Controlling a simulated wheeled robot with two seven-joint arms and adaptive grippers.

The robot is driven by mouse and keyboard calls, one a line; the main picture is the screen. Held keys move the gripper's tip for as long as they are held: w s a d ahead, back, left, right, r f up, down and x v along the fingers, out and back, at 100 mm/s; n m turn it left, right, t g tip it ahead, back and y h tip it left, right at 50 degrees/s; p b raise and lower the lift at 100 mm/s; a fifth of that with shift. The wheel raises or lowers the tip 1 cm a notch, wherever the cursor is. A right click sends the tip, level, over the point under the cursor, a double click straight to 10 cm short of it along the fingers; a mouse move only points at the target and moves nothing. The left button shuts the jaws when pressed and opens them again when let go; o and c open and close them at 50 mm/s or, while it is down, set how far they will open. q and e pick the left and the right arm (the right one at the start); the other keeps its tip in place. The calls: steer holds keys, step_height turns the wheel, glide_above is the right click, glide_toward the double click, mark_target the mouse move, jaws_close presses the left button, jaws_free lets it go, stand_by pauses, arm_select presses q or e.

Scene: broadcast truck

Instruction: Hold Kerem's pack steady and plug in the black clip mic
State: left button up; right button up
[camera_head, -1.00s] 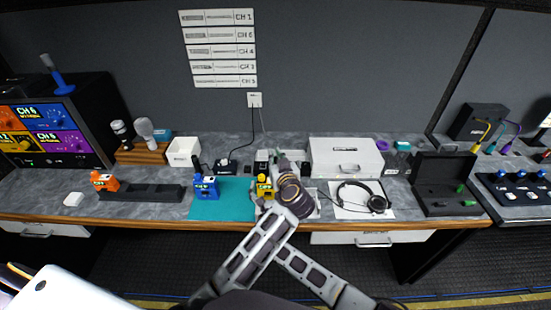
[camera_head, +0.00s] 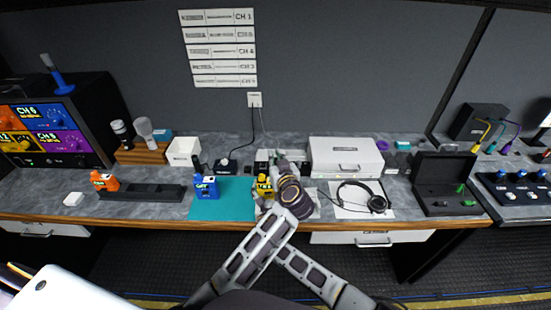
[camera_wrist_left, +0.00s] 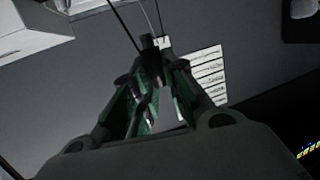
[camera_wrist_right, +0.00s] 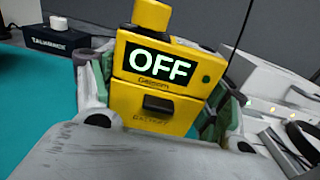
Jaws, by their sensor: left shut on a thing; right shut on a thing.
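A yellow pack (camera_wrist_right: 158,95) fills the middle of the right wrist view, upright, with OFF on its dark screen. The small lettering below the screen is too blurred to read surely. My right gripper (camera_wrist_right: 166,90) is shut on the pack's two sides; the pack also shows in the head view (camera_head: 263,187) at the teal mat's right edge. My left gripper (camera_wrist_left: 158,58), above and behind the pack, is shut on a small dark piece (camera_wrist_left: 147,42), apparently the black clip mic's plug, with a thin cable rising from it. The pack's socket is hidden.
A blue pack (camera_head: 206,187) stands on the teal mat (camera_head: 236,205). An orange pack (camera_head: 104,182) is by a black rack (camera_head: 145,192) at left. A white case (camera_head: 346,152) and headphones (camera_head: 362,194) lie right of my grippers. An open black case (camera_head: 437,205) is farther right.

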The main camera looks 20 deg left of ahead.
arm_select(q)
steer(key=shift+f, duration=2.2)
steer(key=shift+f, duration=0.9)
stand_by(4.3)
steer(key=shift+r, duration=0.5)
